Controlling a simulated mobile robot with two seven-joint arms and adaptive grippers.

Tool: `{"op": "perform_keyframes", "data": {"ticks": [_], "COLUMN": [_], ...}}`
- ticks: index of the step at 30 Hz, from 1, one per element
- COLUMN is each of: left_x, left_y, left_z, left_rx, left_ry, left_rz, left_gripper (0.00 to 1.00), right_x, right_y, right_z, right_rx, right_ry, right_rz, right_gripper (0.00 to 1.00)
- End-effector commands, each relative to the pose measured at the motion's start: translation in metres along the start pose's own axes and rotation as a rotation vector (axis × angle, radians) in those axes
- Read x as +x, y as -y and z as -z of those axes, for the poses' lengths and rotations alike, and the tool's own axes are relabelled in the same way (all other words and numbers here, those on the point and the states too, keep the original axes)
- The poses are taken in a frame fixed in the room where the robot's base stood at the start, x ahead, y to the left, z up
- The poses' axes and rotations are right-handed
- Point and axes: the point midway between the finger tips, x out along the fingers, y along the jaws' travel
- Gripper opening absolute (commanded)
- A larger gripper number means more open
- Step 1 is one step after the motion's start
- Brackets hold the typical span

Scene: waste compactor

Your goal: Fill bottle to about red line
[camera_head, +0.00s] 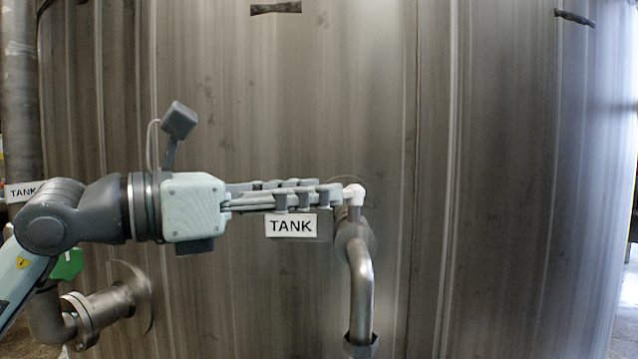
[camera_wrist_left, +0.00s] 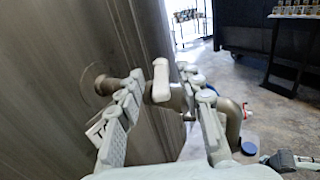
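The steel tank (camera_head: 500,180) fills most of the head view. A bent metal tap pipe (camera_head: 361,285) comes out of it and turns downward, with a white valve handle (camera_head: 354,193) on top. My left gripper (camera_head: 338,193) reaches in from the left at the handle. In the left wrist view its fingers (camera_wrist_left: 163,76) are apart, with the white handle (camera_wrist_left: 160,80) between their tips. I see no red line.
A TANK label (camera_head: 291,225) is on the tank below my left gripper. A flanged pipe (camera_head: 100,308) with a green handle (camera_head: 68,264) stands at lower left. In the left wrist view, a dark table (camera_wrist_left: 285,45) stands at the back right, with open floor before it.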

Motion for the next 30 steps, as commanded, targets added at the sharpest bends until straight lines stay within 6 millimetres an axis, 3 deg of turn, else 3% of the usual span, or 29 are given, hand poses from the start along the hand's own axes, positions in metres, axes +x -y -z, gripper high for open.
{"op": "perform_keyframes", "data": {"ticks": [5, 13, 22, 30], "left_x": [0.0139, 0.0152, 0.0150, 0.0150], "left_y": [0.0005, 0.0001, 0.0001, 0.0001], "left_z": [-0.0005, 0.0003, 0.0004, 0.0005], "left_rx": [0.000, 0.001, 0.001, 0.000], "left_ry": [0.000, 0.000, -0.001, -0.001], "left_rz": [0.001, 0.000, 0.000, 0.000], "left_gripper": [0.36, 0.36, 0.00, 0.00], "right_x": [0.0063, 0.0077, 0.0078, 0.0076], "right_y": [0.0011, 0.0013, 0.0010, 0.0010], "right_z": [-0.0014, -0.0020, -0.0024, -0.0024], "right_rx": [0.000, -0.001, 0.000, 0.000], "right_ry": [0.003, 0.004, 0.005, 0.005], "right_rz": [0.004, 0.004, 0.004, 0.004], "right_gripper": [0.40, 0.40, 0.40, 0.40]}}
